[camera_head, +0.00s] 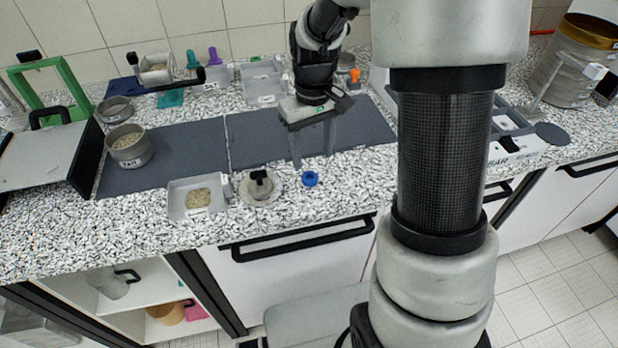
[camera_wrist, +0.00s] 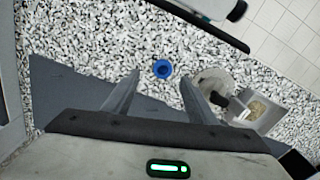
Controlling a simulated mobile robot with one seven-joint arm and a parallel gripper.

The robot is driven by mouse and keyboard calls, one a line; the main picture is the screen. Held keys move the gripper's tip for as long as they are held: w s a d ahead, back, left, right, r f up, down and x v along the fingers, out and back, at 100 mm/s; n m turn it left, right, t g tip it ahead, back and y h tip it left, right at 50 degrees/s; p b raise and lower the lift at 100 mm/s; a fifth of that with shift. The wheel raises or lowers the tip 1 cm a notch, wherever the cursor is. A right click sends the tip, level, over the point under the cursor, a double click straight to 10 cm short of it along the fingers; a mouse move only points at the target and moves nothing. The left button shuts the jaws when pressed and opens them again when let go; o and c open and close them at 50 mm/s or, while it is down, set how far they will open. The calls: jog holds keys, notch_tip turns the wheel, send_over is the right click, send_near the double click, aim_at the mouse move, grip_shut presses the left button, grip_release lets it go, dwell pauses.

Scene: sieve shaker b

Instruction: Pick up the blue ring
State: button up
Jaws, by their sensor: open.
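The blue ring (camera_head: 310,179) lies flat on the speckled counter near its front edge, just right of a round metal lid with a black knob. In the wrist view the blue ring (camera_wrist: 162,69) sits beyond my fingertips, roughly between the lines of the two fingers. My gripper (camera_head: 313,160) is open and empty above the front edge of the dark mat, behind the ring in the head view. In the wrist view my gripper (camera_wrist: 160,85) shows both fingers spread apart, with nothing between them.
The knobbed lid (camera_head: 261,188) and a square tray of grain (camera_head: 198,197) stand left of the ring. A metal cup (camera_head: 129,146) stands on the dark mat (camera_head: 180,160) further left. The counter right of the ring is clear. A drawer handle (camera_head: 303,240) runs below the front edge.

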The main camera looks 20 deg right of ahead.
aim_at(310, 176)
jog(key=f, duration=0.6)
jog(key=shift+a+f, duration=0.2)
jog(key=shift+a, duration=0.1)
jog(key=c, duration=1.1)
jog(key=shift+c, duration=0.2)
notch_tip(310, 176, up, 10)
